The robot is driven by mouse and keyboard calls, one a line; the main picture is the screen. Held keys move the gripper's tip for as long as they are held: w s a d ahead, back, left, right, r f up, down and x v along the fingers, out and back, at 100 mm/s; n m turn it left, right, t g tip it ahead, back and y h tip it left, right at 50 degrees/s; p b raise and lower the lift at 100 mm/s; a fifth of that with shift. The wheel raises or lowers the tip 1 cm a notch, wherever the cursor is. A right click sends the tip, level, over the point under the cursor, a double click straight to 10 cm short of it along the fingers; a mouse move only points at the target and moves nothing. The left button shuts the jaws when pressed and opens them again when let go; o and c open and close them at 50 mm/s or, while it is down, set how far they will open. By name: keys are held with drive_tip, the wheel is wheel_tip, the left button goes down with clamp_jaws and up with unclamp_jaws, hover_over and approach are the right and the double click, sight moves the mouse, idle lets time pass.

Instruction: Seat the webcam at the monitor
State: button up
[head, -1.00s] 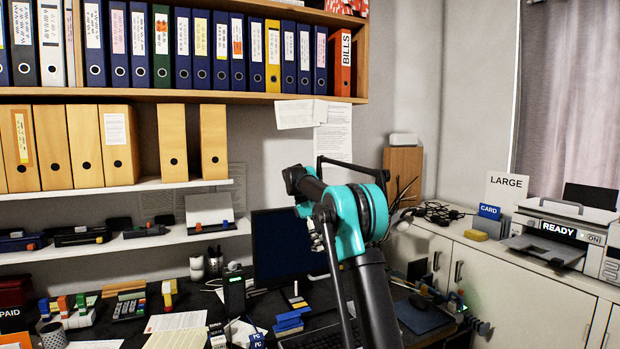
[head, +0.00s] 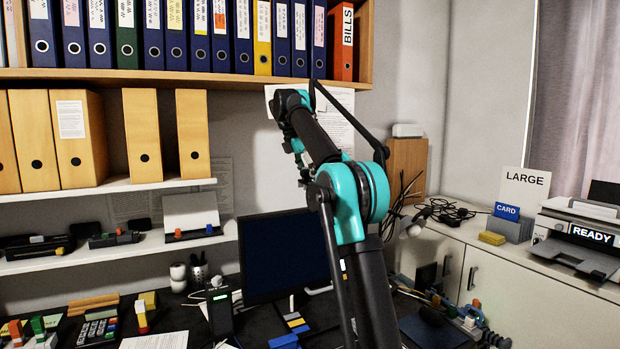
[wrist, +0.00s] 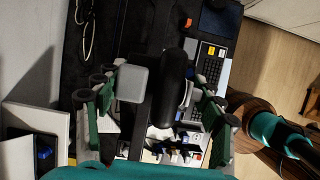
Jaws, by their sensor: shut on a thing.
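The monitor (head: 285,255) stands on the desk in the head view, its dark screen partly covered on the right by my arm. My gripper's fingers (wrist: 160,118) spread at both sides of the wrist view, around a dark rounded body with a grey block beside it, which I take for the webcam (wrist: 172,85). It is held above the desk, apart from the monitor as far as I can tell. In the head view my gripper is mostly hidden behind my arm, above the monitor's right part, and the webcam cannot be made out.
A white lower shelf (head: 120,252) carries staplers. A keyboard (wrist: 210,65) lies on the desk. A printer (head: 585,235) stands on the cabinet at right.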

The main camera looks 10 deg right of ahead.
drive_tip(key=shift+f, duration=0.1)
drive_tip(key=shift+f, duration=2.8)
drive_tip(key=shift+f, duration=1.55)
drive_tip(key=o, duration=1.4)
drive_tip(key=v, duration=1.2)
